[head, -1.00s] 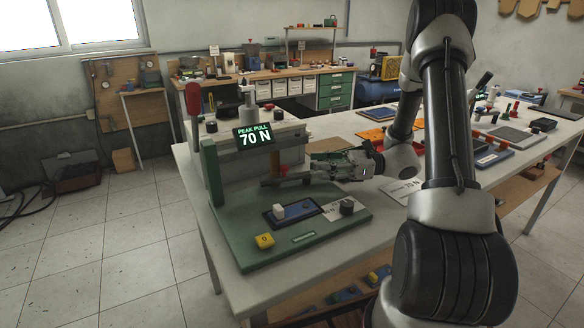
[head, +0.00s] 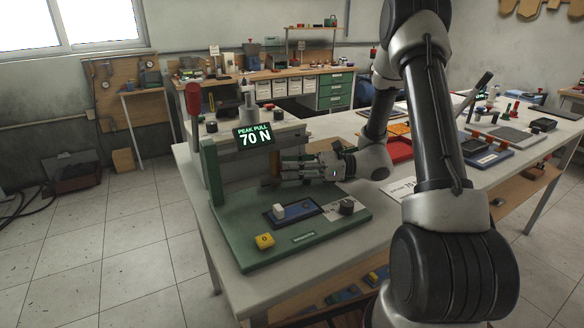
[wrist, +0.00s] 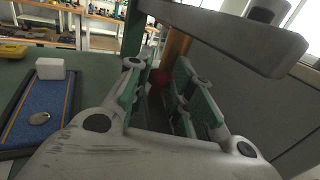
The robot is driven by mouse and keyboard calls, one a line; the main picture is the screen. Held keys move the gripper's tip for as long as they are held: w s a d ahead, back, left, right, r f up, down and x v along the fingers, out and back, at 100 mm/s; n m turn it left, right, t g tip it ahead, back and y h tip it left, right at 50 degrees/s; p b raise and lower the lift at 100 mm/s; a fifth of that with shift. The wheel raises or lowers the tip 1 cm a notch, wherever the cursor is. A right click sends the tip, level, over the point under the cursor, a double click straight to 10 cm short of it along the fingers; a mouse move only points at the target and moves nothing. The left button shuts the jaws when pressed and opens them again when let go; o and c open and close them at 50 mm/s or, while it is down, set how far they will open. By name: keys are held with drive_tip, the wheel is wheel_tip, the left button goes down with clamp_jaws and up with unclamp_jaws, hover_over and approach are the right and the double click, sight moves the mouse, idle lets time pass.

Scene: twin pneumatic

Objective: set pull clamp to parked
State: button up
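The green test rig (head: 225,235) stands on the table corner under a display (head: 254,136) reading "PEAK PULL 70 N". An orange-brown post (head: 276,164) rises at its middle; it also shows in the wrist view (wrist: 175,48). My gripper (head: 283,173) points left, low over the rig beside this post. In the wrist view my gripper (wrist: 158,82) has its fingers spread apart. A grey bar (wrist: 235,38) crosses above the right finger. Which part is the pull clamp, I cannot tell.
A blue tray (head: 303,217) with a white block (head: 278,211), a black knob (head: 347,207) and a yellow block (head: 264,241) are on the rig base. A red-handled lever (head: 193,99) stands at the left. More gear fills the table's right side.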

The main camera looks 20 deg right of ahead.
drive_tip(key=shift+w+m+t+h, duration=0.2)
drive_tip(key=shift+m+t, duration=0.2)
drive_tip(key=shift+t, duration=0.2)
drive_tip(key=shift+w+m+t+h, duration=0.1)
drive_tip(key=shift+m+t+h, duration=0.1)
drive_tip(key=shift+m+t, duration=0.3)
clamp_jaws()
drive_tip(key=o, duration=0.9)
unclamp_jaws()
drive_tip(key=shift+d, duration=0.1)
drive_tip(key=v, duration=1.2)
drive_tip(key=shift+f, duration=0.1)
